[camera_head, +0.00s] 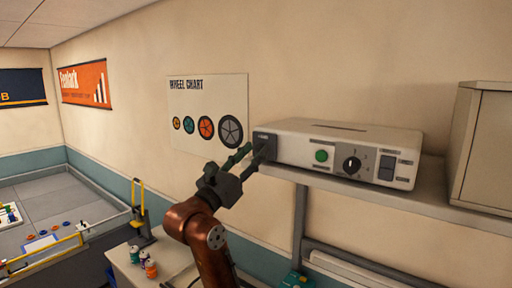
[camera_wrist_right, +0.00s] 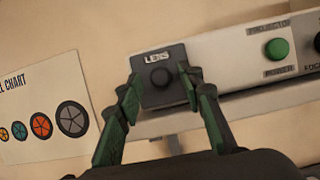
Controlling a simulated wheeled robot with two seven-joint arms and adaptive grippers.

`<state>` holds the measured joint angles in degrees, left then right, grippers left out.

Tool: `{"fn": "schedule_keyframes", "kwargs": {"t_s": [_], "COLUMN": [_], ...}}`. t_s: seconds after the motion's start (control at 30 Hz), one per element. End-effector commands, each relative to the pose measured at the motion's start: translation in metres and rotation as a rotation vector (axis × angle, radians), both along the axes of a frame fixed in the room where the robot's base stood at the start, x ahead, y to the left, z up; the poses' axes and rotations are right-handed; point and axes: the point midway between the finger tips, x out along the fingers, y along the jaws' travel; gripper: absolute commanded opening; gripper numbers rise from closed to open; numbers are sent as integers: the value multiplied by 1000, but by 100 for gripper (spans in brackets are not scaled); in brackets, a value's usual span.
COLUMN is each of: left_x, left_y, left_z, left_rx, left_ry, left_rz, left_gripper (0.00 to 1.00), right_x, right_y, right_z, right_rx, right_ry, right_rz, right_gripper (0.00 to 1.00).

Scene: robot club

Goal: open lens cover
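The projector (camera_head: 340,148) is a pale box on a wall shelf. Its dark lens cover (camera_head: 265,143), marked LENS and with a round black knob, covers the left end of its front. In the right wrist view the lens cover (camera_wrist_right: 152,97) looks closed over the front. My right gripper (camera_head: 255,152) is at the cover with its fingers spread. In the right wrist view my right gripper's green fingertips (camera_wrist_right: 160,80) lie on either side of the cover, very near its edges. Contact cannot be made out. My left gripper is not in view.
The projector front also has a green button (camera_head: 321,156), a dial (camera_head: 352,165) and a dark switch (camera_head: 387,168). A beige cabinet (camera_head: 482,150) stands right of it on the shelf (camera_head: 440,190). A wheel chart (camera_head: 209,112) hangs on the wall at left.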

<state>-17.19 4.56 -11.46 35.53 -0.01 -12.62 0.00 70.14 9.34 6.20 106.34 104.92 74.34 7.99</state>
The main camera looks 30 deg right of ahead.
Motion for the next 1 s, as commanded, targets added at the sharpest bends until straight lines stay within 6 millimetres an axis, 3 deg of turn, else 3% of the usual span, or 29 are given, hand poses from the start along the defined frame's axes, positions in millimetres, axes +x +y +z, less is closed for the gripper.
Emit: {"fn": "schedule_keyframes", "kwargs": {"t_s": [0.4, 0.9, 1.0], "left_x": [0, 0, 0], "left_y": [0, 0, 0], "left_z": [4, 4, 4], "left_rx": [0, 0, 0], "left_ry": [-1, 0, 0], "left_rz": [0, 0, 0], "left_gripper": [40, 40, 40], "right_x": [4, 4, 4], "right_y": [-10, -9, -9], "right_z": [4, 4, 4], "right_rx": [-1, -1, -1], "right_ry": [0, 0, 0], "right_rz": [0, 1, 1], "right_gripper": [35, 1, 0]}}
